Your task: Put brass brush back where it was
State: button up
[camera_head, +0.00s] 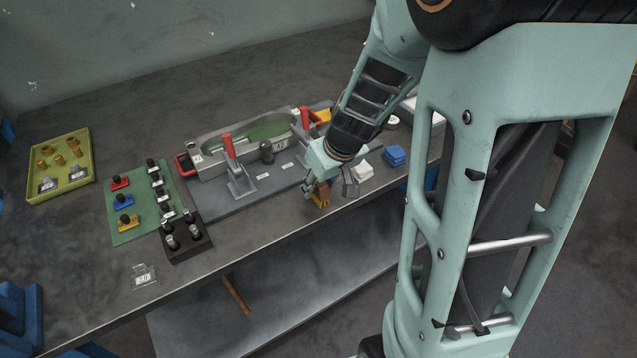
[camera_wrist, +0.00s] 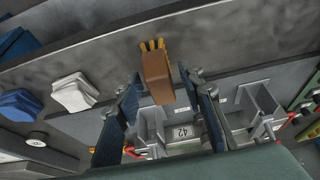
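The brass brush has a brown block-like handle and yellow bristles. In the head view the brush (camera_head: 321,194) is just below my gripper (camera_head: 330,190), close to the bench's front edge. In the wrist view the brush (camera_wrist: 157,78) reaches in between the fingers of my gripper (camera_wrist: 168,88), bristle end pointing away. The fingers stand apart, with a visible gap between the brush and the right finger; the brush is close to the left finger. I cannot tell whether the brush touches the left finger or whether it rests on the bench.
A grey mould fixture with red-handled clamps (camera_head: 229,147) stands behind the brush. White cloths (camera_head: 362,172) and blue cloths (camera_head: 395,156) lie to the right. A green mat (camera_head: 132,231), a black block with knobs (camera_head: 190,252) and a yellow tray (camera_head: 87,141) are to the left.

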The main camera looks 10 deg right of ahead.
jog(key=p+v, duration=0.5)
jog(key=v, duration=0.5)
jog(key=shift+r+p, duration=0.2)
jog(key=shift+p, duration=0.15)
jog(key=shift+s, duration=0.1)
